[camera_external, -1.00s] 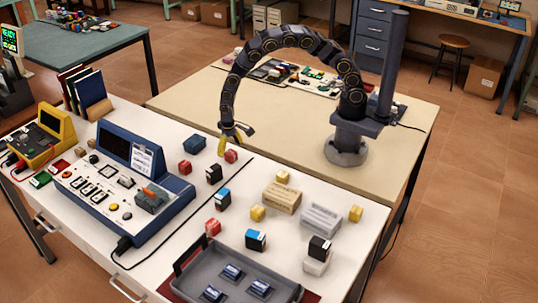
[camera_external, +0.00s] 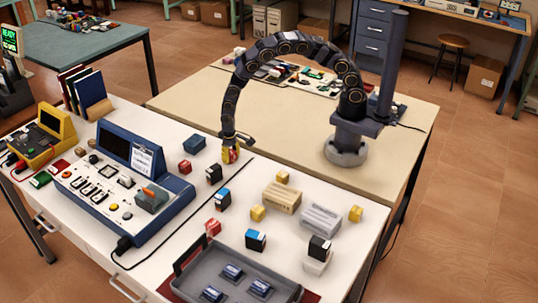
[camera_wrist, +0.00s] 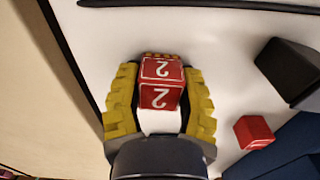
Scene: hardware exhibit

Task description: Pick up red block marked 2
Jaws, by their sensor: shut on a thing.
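The red block marked 2 (camera_wrist: 161,84) sits between the yellow fingers of my gripper (camera_wrist: 160,98) in the wrist view. White 2s show on two of its faces. My gripper is shut on it, with a finger along each side. In the external view my gripper (camera_external: 230,154) points down at the far edge of the white table, and the red block (camera_external: 231,157) is mostly hidden by the fingers. I cannot tell whether the block still touches the table.
Another red block (camera_external: 185,166) and a black block (camera_external: 214,173) stand close by on the white table (camera_external: 170,246). A dark blue block (camera_external: 194,144) is behind them. A blue console (camera_external: 128,180) is to the left. A grey tray (camera_external: 190,268) is at the front.

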